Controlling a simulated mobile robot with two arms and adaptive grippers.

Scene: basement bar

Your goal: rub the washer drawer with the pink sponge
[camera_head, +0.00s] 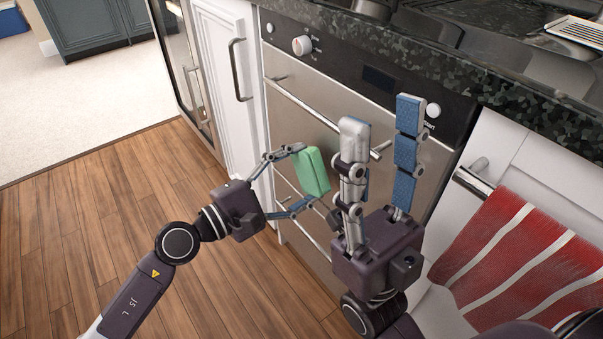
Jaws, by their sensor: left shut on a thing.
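My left gripper (303,175) is shut on a green sponge-like block (312,172), its fingers on two opposite sides. No pink sponge is in view; the held block looks green. The block is in front of the stainless steel oven front (290,100); I cannot tell whether it touches it. My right gripper (382,115) is open and empty, its two fingers pointing up in front of the oven. Lower panels with handles (300,228) show below, partly hidden by my grippers. I cannot tell whether one is the washer drawer.
A dark stone counter (480,80) runs above the oven. A white cabinet door (228,65) is left of the oven. A red and white striped towel (510,260) hangs from a handle (473,178) at the right. Wooden floor (90,220) lies open at left.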

